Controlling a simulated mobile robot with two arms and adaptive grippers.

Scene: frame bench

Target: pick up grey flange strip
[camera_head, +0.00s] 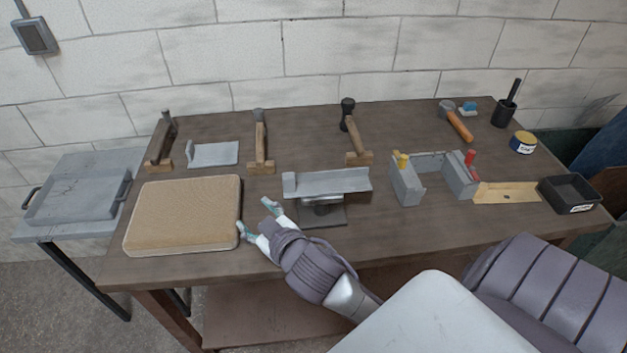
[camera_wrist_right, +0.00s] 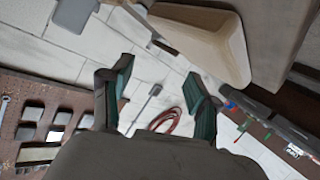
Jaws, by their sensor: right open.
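Two grey bent sheet pieces fit the name grey flange strip, and I cannot tell which is meant. One long grey strip (camera_head: 333,183) rests across a small dark stand (camera_head: 322,214) at the middle of the bench. A shorter grey piece (camera_head: 215,154) with a raised left edge lies flat between two wooden supports at the back left. My right gripper (camera_head: 254,221) is open and empty, beside the right edge of the tan pad and left of the dark stand. Its spread fingers also show in the right wrist view (camera_wrist_right: 160,100). My left gripper is not in view.
The tan pad (camera_head: 185,214) fills the bench's front left. Wooden supports (camera_head: 261,152) stand along the back. Grey blocks (camera_head: 407,182), a black bin (camera_head: 570,193) and a hammer (camera_head: 456,122) are to the right. A grey tray (camera_head: 78,187) sits on a side table. Bench top (camera_head: 300,140) is clear at the back middle.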

